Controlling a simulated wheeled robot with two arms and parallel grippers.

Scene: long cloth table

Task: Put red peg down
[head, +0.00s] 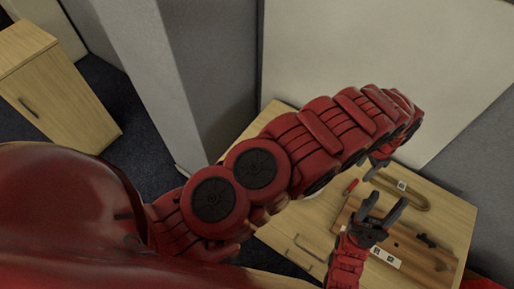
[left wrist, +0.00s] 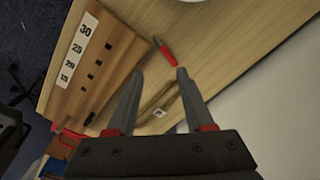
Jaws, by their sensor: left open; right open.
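The red peg (left wrist: 167,54) lies on the wooden table in the left wrist view, just beyond the fingertips. It also shows in the head view (head: 351,186) as a small red piece beside the board. My left gripper (left wrist: 160,72) is open and empty, its fingers pointing toward the peg. In the head view, my left gripper (head: 376,169) is partly hidden by its own arm. My right gripper (head: 388,197) is open and empty, above the brown board with holes (head: 342,219). The board shows numbered labels in the left wrist view (left wrist: 118,50).
A brown looped piece with a white tag (head: 412,196) lies at the back of the table (head: 455,205). Coloured pieces (left wrist: 62,148) sit beyond the board's end. A pale wall rises behind the table.

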